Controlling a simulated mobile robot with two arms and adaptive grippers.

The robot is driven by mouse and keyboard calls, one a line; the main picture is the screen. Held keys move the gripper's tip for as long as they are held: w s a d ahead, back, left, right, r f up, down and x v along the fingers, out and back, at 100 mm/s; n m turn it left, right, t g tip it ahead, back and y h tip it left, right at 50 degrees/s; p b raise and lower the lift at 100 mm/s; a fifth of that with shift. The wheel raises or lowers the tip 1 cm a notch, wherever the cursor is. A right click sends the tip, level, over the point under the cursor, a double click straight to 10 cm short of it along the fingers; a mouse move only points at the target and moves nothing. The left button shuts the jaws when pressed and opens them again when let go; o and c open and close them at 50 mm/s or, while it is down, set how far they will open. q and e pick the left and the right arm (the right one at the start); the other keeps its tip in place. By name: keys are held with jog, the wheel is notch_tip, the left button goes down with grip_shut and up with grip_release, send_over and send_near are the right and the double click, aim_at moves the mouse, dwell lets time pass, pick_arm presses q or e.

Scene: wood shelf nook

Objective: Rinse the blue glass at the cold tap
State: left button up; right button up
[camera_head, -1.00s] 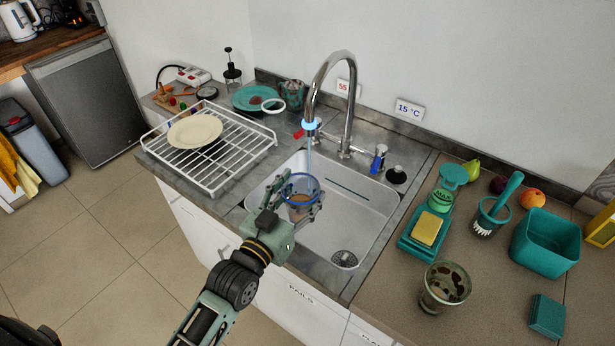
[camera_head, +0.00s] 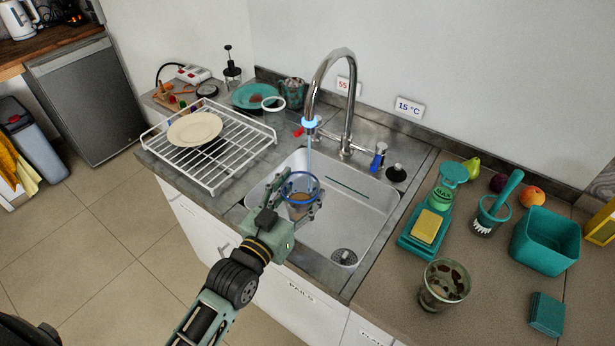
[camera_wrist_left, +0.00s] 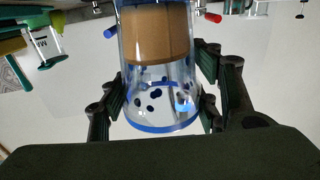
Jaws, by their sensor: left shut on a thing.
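My left gripper (camera_head: 293,204) is shut on the blue glass (camera_head: 301,191) and holds it upright over the sink (camera_head: 350,215), below the tap (camera_head: 347,95). A thin stream falls from the spout toward the glass. The wrist view shows the clear glass (camera_wrist_left: 160,75) with a blue rim, brownish contents and dark specks, between the fingers (camera_wrist_left: 165,95). The blue tap handle (camera_head: 379,156) is at the right of the tap, on the side of the 15 °C sign (camera_head: 408,107). The red handle (camera_head: 299,132) is at the left. My right gripper is not in view.
A white dish rack (camera_head: 225,150) with a plate (camera_head: 194,129) stands left of the sink. On the right counter are a green soap dispenser with a sponge (camera_head: 428,228), a dirty glass (camera_head: 444,285), a brush (camera_head: 497,205) and a teal tub (camera_head: 545,242).

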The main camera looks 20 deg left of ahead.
aim_at(290, 197)
pick_arm(q)
jog(key=shift+r, duration=0.1)
